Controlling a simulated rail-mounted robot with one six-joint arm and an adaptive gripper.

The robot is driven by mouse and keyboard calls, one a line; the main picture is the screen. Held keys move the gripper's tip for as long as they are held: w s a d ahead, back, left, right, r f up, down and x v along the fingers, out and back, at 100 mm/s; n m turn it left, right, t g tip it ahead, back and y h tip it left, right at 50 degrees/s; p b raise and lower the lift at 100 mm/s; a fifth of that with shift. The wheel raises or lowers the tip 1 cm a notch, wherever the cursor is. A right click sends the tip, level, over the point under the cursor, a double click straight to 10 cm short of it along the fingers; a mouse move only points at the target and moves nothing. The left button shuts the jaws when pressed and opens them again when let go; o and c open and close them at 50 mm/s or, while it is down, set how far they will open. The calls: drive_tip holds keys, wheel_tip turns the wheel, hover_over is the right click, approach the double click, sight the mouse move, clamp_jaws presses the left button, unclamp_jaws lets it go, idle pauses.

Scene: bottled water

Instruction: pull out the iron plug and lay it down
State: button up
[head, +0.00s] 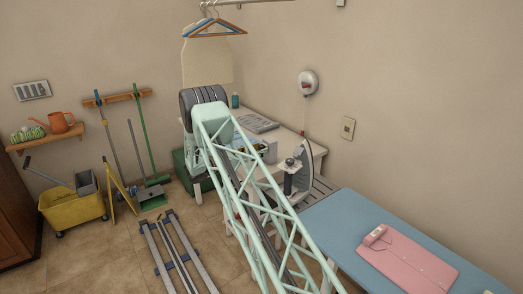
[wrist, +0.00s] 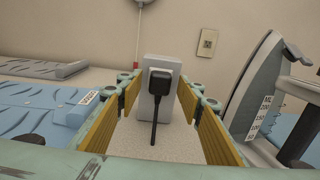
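The iron plug (wrist: 161,82) is black and sits on the front face of an upright grey socket block (wrist: 148,103). Its black cord runs down toward the camera. My gripper (wrist: 163,88) is open, with a yellow-padded finger on each side of the block and plug. Gaps show between the pads and the plug, and nothing is held. The iron (wrist: 258,82) stands tilted up on the right in the wrist view; in the head view the iron (head: 301,178) is by the ironing board. In the head view my arm hides the plug and gripper.
A blue ironing board (head: 335,212) carries a folded pink shirt (head: 405,258). A wall reel (head: 308,83) hangs a cord behind the table. Bare tabletop (wrist: 100,76) shows behind, left of the block.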

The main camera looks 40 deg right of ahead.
idle(0.9)
drive_tip(key=c, duration=1.1)
drive_tip(key=shift+a, duration=0.65)
drive_tip(key=shift+w+a+b, duration=0.15)
drive_tip(key=shift+a+b, duration=0.05)
drive_tip(key=shift+a, duration=1)
drive_tip(key=shift+w+a+b, duration=0.15)
drive_tip(key=shift+a, duration=1)
